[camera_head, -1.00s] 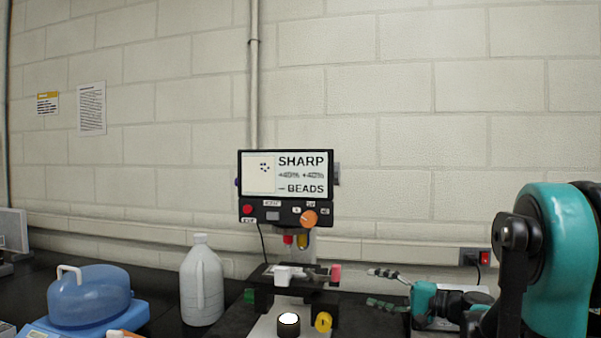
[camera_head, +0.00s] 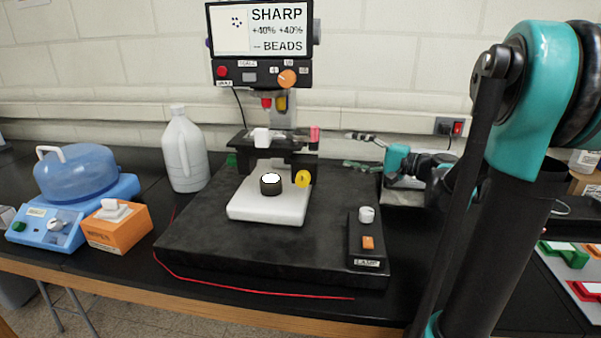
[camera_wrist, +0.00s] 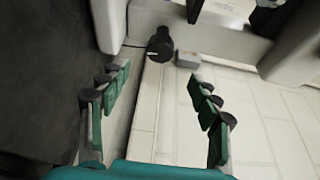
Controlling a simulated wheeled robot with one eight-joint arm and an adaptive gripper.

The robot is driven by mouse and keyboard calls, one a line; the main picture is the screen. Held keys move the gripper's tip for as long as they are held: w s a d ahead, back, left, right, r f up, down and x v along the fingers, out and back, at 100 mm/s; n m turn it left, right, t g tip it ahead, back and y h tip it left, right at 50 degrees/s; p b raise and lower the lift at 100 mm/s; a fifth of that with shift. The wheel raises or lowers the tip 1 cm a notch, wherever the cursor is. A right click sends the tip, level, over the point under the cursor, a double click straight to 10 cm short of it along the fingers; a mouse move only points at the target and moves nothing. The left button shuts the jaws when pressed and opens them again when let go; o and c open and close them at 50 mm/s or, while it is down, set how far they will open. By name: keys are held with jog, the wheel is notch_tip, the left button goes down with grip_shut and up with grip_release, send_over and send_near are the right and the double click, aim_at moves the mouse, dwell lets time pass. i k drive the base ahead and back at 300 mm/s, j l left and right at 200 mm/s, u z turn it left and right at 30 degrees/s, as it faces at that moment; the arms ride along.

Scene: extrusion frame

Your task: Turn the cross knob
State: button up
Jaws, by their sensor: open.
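I cannot tell for certain which control is the cross knob. In the head view, an orange knob (camera_head: 288,78) is on the panel below the screen, and a yellow knob (camera_head: 302,179) is low on the instrument's right side. A pale knob (camera_head: 57,225) is on the blue device's front, and a grey knob (camera_head: 366,214) is on the small black lamp box. My gripper (camera_head: 353,150) is open and empty, right of the instrument and apart from these knobs. In the wrist view, its fingers (camera_wrist: 155,105) are spread wide, with a dark round part (camera_wrist: 160,45) beyond them.
The instrument's black base (camera_head: 200,240) fills the middle of the bench. A white jug (camera_head: 185,150), the blue device (camera_head: 85,215) and an orange box (camera_head: 118,229) stand left. A wall outlet (camera_head: 446,127) is behind my arm. Green and red trays lie at far right.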

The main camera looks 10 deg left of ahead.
aim_at(303, 178)
jog(key=k+l, duration=0.25)
jog(key=k, duration=0.2)
jog(key=k+l, duration=0.3)
jog(key=k, duration=0.45)
jog(key=j, duration=0.4)
